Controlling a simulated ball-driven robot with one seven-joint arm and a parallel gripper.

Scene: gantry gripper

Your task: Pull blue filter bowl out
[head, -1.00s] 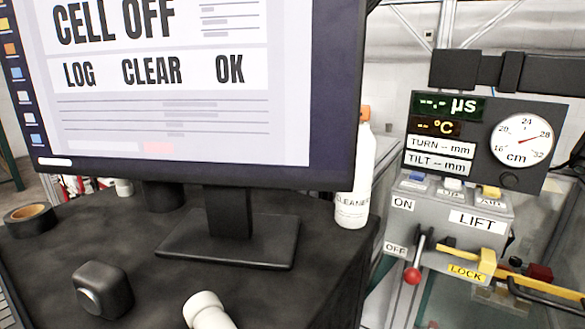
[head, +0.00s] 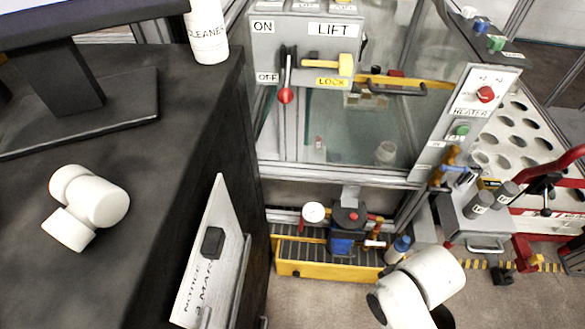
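A blue bowl-shaped body (head: 341,245) with a black top and a red button stands low behind the yellow-fronted tray (head: 335,271), in the middle of the head view. It looks like the blue filter bowl, but it is small here, and I cannot tell how it is held. A grey block sits directly above it. My gripper is not in view. A white link of what looks like my arm shows at the lower right, to the right of and nearer than the tray.
A small blue bottle (head: 398,248) stands right of the tray. The lift panel (head: 305,45) with its red-knobbed lever (head: 286,95) is above. A black desk (head: 150,200) with a leaning notice board (head: 212,255) closes off the left. Grey floor (head: 310,300) lies in front.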

